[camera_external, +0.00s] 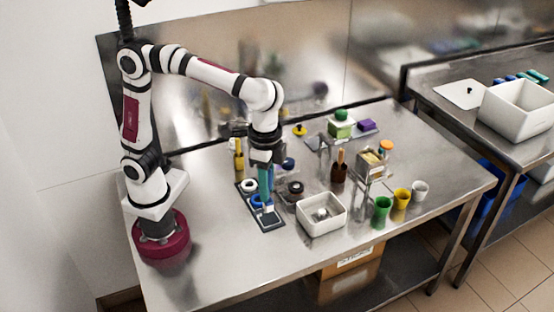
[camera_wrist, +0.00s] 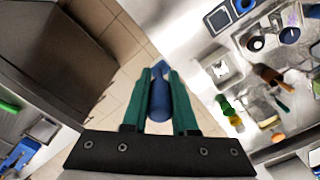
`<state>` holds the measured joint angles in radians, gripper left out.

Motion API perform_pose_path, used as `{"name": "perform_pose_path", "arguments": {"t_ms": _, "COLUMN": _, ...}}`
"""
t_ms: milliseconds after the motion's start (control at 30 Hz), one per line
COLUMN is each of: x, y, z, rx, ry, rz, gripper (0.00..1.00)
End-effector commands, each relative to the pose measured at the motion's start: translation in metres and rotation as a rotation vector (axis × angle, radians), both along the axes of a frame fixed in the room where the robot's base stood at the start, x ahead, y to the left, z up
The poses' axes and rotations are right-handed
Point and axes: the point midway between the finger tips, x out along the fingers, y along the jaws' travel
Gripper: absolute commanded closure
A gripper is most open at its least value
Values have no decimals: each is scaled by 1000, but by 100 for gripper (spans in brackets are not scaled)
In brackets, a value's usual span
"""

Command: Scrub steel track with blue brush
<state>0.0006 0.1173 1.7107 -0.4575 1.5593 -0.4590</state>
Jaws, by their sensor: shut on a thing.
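My gripper (camera_external: 265,182) points down over a dark plate (camera_external: 271,223) left of the table's middle. It is shut on the blue brush (camera_wrist: 158,98), whose blue body shows between the green fingers in the wrist view. In the external view the fingers hide most of the brush, and I cannot tell whether its lower end touches the plate. The plate carries blue and white round pieces and pale squares; part of it shows in the wrist view (camera_wrist: 219,19). I cannot tell for certain which metal piece is the steel track.
A white bin (camera_external: 321,222) stands right of the plate. Green (camera_external: 381,212), yellow (camera_external: 401,198) and white (camera_external: 420,190) cups stand farther right. A brown-handled tool (camera_external: 339,172) and a yellow bottle (camera_external: 239,160) stand nearby. The table's front left is clear.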

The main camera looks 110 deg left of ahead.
Motion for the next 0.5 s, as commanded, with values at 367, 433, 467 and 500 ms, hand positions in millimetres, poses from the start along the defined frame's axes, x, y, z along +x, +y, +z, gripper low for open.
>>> {"name": "perform_pose_path", "arguments": {"t_ms": 367, "x": 6, "y": 34, "z": -7, "rx": -1, "ry": 1, "rz": 145, "gripper": 100}}
{"name": "perform_pose_path", "arguments": {"t_ms": 433, "x": 8, "y": 60, "z": -13, "rx": -2, "ry": 3, "rz": 258, "gripper": 100}}
{"name": "perform_pose_path", "arguments": {"t_ms": 467, "x": 9, "y": 73, "z": -16, "rx": -2, "ry": 4, "rz": 313, "gripper": 100}}
{"name": "perform_pose_path", "arguments": {"t_ms": 500, "x": 9, "y": 91, "z": -21, "rx": -3, "ry": 3, "rz": 388, "gripper": 100}}
